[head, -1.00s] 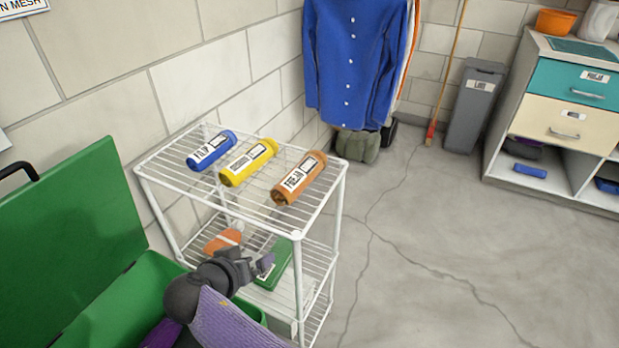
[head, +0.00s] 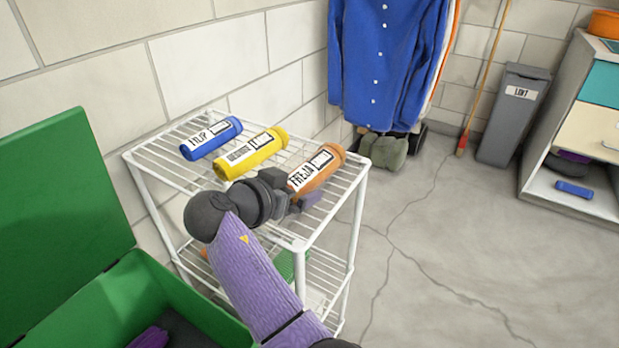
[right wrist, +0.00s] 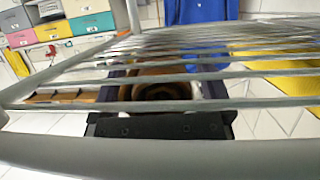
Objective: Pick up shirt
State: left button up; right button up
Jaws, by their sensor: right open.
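A blue buttoned shirt (head: 383,60) hangs by the wall, and its lower part shows in the right wrist view (right wrist: 201,10). Blue (head: 211,137), yellow (head: 252,153) and orange (head: 318,170) labelled rolls, possibly rolled shirts, lie on the white wire rack's top shelf (head: 222,184). My right gripper (head: 303,202) is open at the near end of the orange roll. In the right wrist view, that roll's brownish round end (right wrist: 165,88) appears between the dark jaws, behind shelf wires. I cannot tell whether they touch. My left gripper is out of view.
A green open box (head: 135,295) with its lid up stands at left, with something purple (head: 150,338) inside. A grey bin (head: 512,118), broom (head: 487,75) and drawer cabinet (head: 535,165) stand at right. The cracked floor between is clear.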

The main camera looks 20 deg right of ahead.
jog(key=shift+r, duration=0.1)
jog(key=shift+c, duration=0.3)
jog(key=c, duration=1.1)
jog(key=shift+r, duration=0.1)
